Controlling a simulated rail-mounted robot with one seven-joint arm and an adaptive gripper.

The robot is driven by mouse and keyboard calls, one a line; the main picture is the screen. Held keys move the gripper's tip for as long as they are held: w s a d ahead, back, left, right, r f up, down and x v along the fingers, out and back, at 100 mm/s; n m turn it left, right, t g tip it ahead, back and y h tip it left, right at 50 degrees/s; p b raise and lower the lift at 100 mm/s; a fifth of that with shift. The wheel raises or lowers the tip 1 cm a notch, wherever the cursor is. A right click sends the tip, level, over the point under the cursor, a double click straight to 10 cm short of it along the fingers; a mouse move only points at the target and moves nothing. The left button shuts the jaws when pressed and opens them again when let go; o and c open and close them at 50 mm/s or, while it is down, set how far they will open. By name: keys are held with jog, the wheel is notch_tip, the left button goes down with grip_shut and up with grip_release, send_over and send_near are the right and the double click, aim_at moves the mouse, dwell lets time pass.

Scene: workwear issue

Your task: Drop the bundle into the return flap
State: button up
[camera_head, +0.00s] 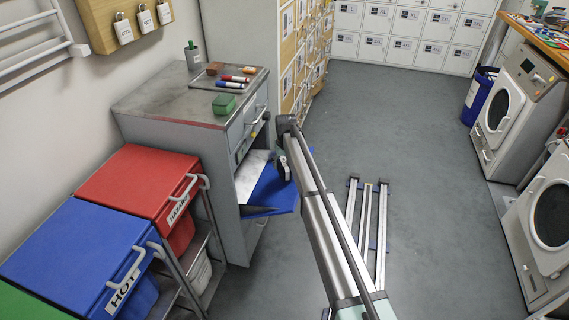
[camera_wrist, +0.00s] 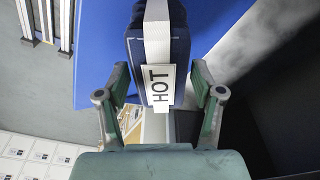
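The bundle (camera_wrist: 178,52) is dark navy with a white band and a tag reading HOT; it shows in the wrist view between my two fingers. The return flap (camera_head: 265,197) is a blue panel standing out from the front of the grey cabinet (camera_head: 185,150). The flap's blue surface also fills the area behind the bundle in the wrist view (camera_wrist: 100,50). In the head view my arm and gripper (camera_head: 282,168) are over the flap and the bundle is mostly hidden.
A red-lidded bin (camera_head: 135,180) and a blue-lidded bin (camera_head: 75,255) marked HOT stand left of the cabinet. Washing machines (camera_head: 515,105) stand at the right. The grey floor (camera_head: 410,130) between is largely clear.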

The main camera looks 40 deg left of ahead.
dwell(0.3)
jog(key=r, duration=0.4)
jog(key=d+r, duration=0.1)
jog(key=r, duration=0.3)
jog(key=s+r, duration=0.1)
jog(key=r, duration=0.3)
jog(key=shift+d, duration=0.25)
jog(key=shift+a, duration=0.1)
